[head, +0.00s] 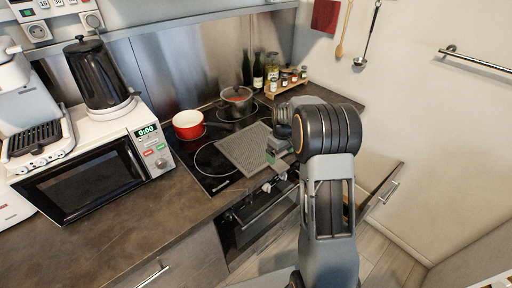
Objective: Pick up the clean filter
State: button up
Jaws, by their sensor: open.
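The clean filter (238,151) is a flat grey mesh panel lying on the black cooktop (203,163), near its front right part. My gripper (272,160) is at the filter's right edge, seen from above and partly covered by my own arm. Its jaws are open. I cannot tell whether they touch the filter or stand around its edge. The right end of the filter is partly hidden behind the gripper.
A red pot (188,125) and a dark lidded pot (237,100) stand behind the filter. A microwave (90,165) is on the left counter. Bottles (257,72) and a spice rack (287,84) are at the back. A cabinet door (384,191) stands open at right.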

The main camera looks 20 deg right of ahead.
aim_at(279, 165)
jog(key=f+p, duration=0.1)
jog(key=f, duration=0.2)
jog(key=shift+s+a+f, duration=0.1)
jog(key=shift+s+f, duration=0.1)
jog(key=shift+f, duration=0.7)
jog(key=shift+f, duration=0.25)
jog(key=shift+c, duration=0.2)
jog(key=c, duration=1.1)
